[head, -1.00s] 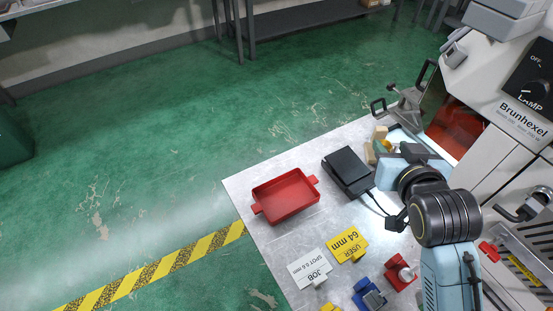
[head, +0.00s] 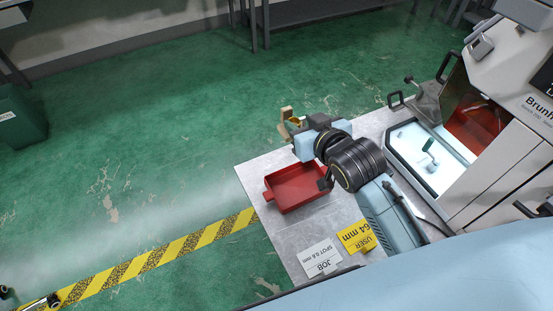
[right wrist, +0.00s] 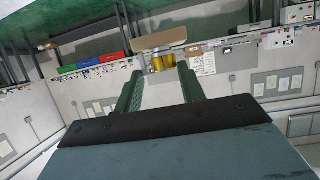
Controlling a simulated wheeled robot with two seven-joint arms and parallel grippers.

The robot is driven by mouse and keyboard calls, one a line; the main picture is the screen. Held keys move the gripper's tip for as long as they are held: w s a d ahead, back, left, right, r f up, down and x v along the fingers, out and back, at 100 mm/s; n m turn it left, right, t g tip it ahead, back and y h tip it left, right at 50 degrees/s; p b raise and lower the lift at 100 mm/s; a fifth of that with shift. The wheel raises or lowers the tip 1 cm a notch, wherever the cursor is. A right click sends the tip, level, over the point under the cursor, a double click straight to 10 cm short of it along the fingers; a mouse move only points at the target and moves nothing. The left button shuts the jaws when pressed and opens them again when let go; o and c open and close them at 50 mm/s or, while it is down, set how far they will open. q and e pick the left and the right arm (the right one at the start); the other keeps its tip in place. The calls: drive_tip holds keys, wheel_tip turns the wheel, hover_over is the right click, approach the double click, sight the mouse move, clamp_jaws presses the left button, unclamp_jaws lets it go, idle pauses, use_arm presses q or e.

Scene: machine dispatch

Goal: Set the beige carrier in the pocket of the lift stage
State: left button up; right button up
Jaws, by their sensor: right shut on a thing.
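My right gripper (head: 293,125) is shut on the beige carrier (head: 285,115) and holds it up above the far edge of the table, beyond the red tray. In the right wrist view the carrier (right wrist: 160,39) is a flat beige plate with a gold-coloured round part, between the tips of the green fingers (right wrist: 160,72). The machine's lit, open bay (head: 415,165) is at the right; a small green and white piece (head: 429,156) stands in it, perhaps the lift stage. Its pocket cannot be made out.
The red tray (head: 292,192) lies on the grey table (head: 272,230). A yellow sign (head: 357,237) and a white sign (head: 319,257) stand at its front. An angled metal and glass cover (head: 432,101) stands at the bay's far side. My right arm hides part of the table.

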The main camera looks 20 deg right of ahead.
drive_tip(key=f, duration=0.1)
drive_tip(key=w+d+f, duration=0.1)
drive_tip(key=f, duration=0.2)
drive_tip(key=shift+w+d, duration=0.3)
drive_tip(key=shift+d, duration=0.1)
drive_tip(key=shift+y, duration=0.3)
wheel_tip(320, 180, down, 6)
drive_tip(key=shift+w+r+b, duration=0.1)
drive_tip(key=shift+b, duration=0.85)
drive_tip(key=shift+f, duration=0.6)
use_arm(q)
drive_tip(key=shift+w+f+b, duration=0.15)
drive_tip(key=shift+f+b, duration=0.4)
drive_tip(key=shift+f, duration=1.1)
use_arm(e)
drive_tip(key=shift+f+n, duration=0.3)
drive_tip(key=shift+f, duration=1.25)
drive_tip(key=shift+f, duration=0.15)
use_arm(q)
drive_tip(key=shift+a, duration=0.15)
use_arm(e)
drive_tip(key=o, duration=1.1)
drive_tip(key=shift+c, duration=0.2)
use_arm(q)
drive_tip(key=shift+d+r+p, duration=0.25)
drive_tip(key=shift+r+p, duration=0.75)
use_arm(e)
drive_tip(key=v, duration=1.2)
drive_tip(key=shift+r, duration=0.2)
